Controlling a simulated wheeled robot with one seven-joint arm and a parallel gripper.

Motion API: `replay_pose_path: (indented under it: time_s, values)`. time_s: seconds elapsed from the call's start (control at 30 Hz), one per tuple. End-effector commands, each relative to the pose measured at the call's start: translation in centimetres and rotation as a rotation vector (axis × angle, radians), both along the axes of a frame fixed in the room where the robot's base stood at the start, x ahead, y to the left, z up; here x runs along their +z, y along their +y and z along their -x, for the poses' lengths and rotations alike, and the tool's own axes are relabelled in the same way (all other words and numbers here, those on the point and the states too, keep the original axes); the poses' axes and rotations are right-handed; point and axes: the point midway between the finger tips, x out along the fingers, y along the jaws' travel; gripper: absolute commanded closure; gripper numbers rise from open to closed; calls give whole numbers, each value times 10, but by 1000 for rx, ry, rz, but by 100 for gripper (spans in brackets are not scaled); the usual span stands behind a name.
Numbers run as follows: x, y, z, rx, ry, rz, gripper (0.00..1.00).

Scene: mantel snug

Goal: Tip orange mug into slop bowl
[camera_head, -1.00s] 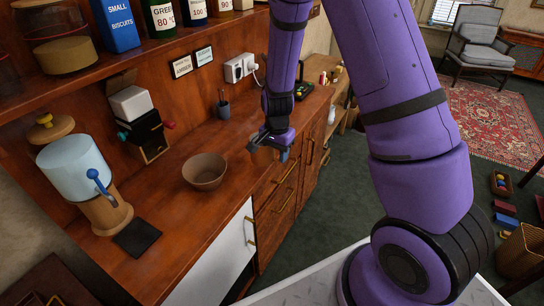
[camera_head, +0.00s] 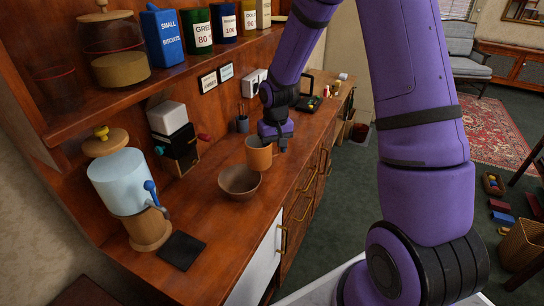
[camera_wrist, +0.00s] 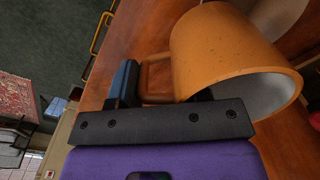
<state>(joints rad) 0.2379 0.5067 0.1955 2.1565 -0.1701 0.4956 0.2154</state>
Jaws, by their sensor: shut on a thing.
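The orange mug (camera_head: 258,152) is in my gripper (camera_head: 277,140), just behind the brown slop bowl (camera_head: 239,184) on the wooden counter. The mug looks roughly upright in the head view. In the wrist view the mug (camera_wrist: 225,62) fills the upper right, with its pale inside showing and its handle (camera_wrist: 157,78) by the dark finger (camera_wrist: 124,84). My gripper is shut on the mug; the exact contact is partly hidden. The bowl looks empty, and part of its rim (camera_wrist: 276,14) shows behind the mug in the wrist view.
A black and white box device (camera_head: 173,136) and a dark pen cup (camera_head: 242,124) stand along the back. The counter's front edge is close right of the bowl.

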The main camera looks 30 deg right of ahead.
Motion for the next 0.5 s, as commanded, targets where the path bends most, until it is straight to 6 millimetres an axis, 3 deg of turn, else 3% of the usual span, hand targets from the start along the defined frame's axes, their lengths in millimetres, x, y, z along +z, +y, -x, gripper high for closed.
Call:
replay_pose_path:
  time_s: [0.23, 0.5]
  values:
    - [-1, -3, -2, 50, -4, 4, 99]
    - [-21, -3, -2, 49, -2, 5, 99]
